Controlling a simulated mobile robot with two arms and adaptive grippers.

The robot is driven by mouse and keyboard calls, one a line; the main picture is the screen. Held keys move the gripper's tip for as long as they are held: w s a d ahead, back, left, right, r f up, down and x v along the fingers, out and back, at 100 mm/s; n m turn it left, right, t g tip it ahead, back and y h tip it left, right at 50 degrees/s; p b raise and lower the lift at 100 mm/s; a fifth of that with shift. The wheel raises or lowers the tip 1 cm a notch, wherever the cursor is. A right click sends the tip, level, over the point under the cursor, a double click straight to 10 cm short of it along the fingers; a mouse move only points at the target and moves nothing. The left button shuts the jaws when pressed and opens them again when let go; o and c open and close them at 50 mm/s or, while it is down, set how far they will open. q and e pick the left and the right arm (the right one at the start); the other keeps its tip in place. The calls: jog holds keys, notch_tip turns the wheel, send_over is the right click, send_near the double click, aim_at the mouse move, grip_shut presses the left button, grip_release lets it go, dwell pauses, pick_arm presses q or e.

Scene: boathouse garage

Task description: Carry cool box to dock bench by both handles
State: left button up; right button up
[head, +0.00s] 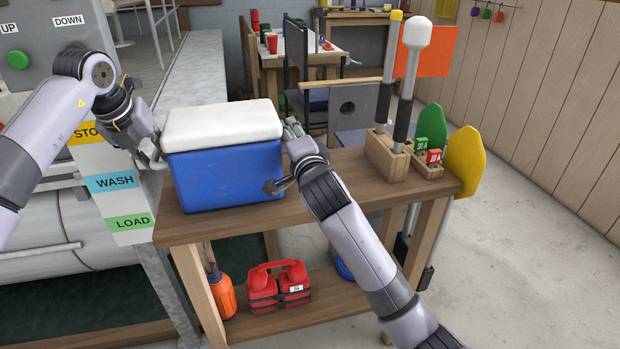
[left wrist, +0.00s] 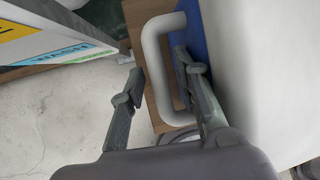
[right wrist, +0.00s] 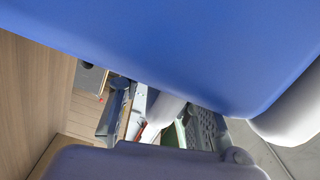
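The cool box, blue with a white lid (head: 222,170), stands upright on a wooden bench (head: 330,195). My left gripper (head: 148,150) is at its left side. In the left wrist view, the pale looped handle (left wrist: 152,62) lies between the spread fingers of that gripper (left wrist: 158,88); one finger is between handle and blue wall. My right gripper (head: 282,158) is at the box's right side, its fingers partly hidden. In the right wrist view its fingers (right wrist: 162,118) are apart, with a pale piece between them, possibly the other handle. I cannot tell which surface is the dock bench.
A wooden holder (head: 388,150) with upright paddles stands on the bench's right end, beside a small box of red and green items. Another table (head: 325,60) stands behind. Floor at right is clear.

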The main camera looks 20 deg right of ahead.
jog(key=shift+d, duration=0.1)
pick_arm(q)
jog(key=shift+s+r, duration=0.1)
jog(key=shift+r, duration=0.2)
pick_arm(e)
jog(key=shift+s, duration=0.1)
pick_arm(q)
jog(key=v, duration=1.1)
pick_arm(e)
jog(key=s, duration=1.1)
jog(key=shift+s+d, duration=0.2)
jog(key=shift+s, duration=0.2)
pick_arm(q)
jog(key=shift+s+a, duration=0.15)
